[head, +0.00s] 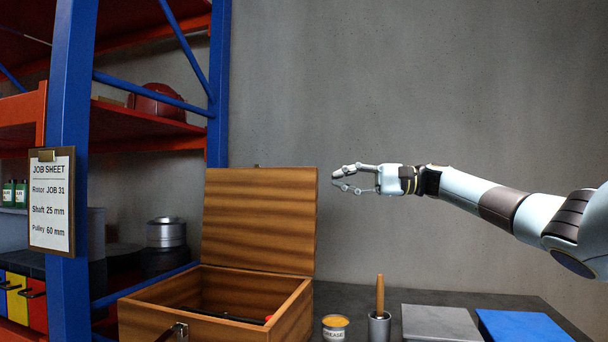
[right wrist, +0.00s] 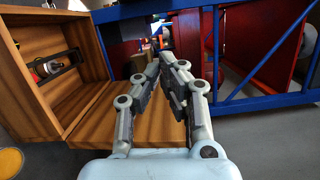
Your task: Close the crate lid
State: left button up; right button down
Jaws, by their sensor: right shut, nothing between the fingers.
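The wooden crate (head: 222,328) stands at the lower left of the head view, with a dark latch (head: 174,331) on its front. Its lid (head: 259,218) is open and stands about upright at the crate's back. My right gripper (head: 338,180) is shut and empty, just right of the lid's upper right edge. In the right wrist view the gripper (right wrist: 170,65) has its fingertips together, in front of the lid (right wrist: 110,124). The open crate (right wrist: 28,102) shows at left with a few items inside. I cannot tell whether the fingers touch the lid. My left gripper is not in view.
A grease tin (head: 335,327), a cup with a wooden-handled tool (head: 380,296), a grey block (head: 438,322) and a blue block (head: 522,325) stand right of the crate. A blue and red shelf rack (head: 70,120) with a job sheet (head: 52,200) is at left.

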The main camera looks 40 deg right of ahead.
aim_at(257, 218)
jog(key=i+l, duration=0.25)
jog(key=l, duration=0.15)
jog(key=i+l, duration=0.55)
jog(key=l, duration=0.3)
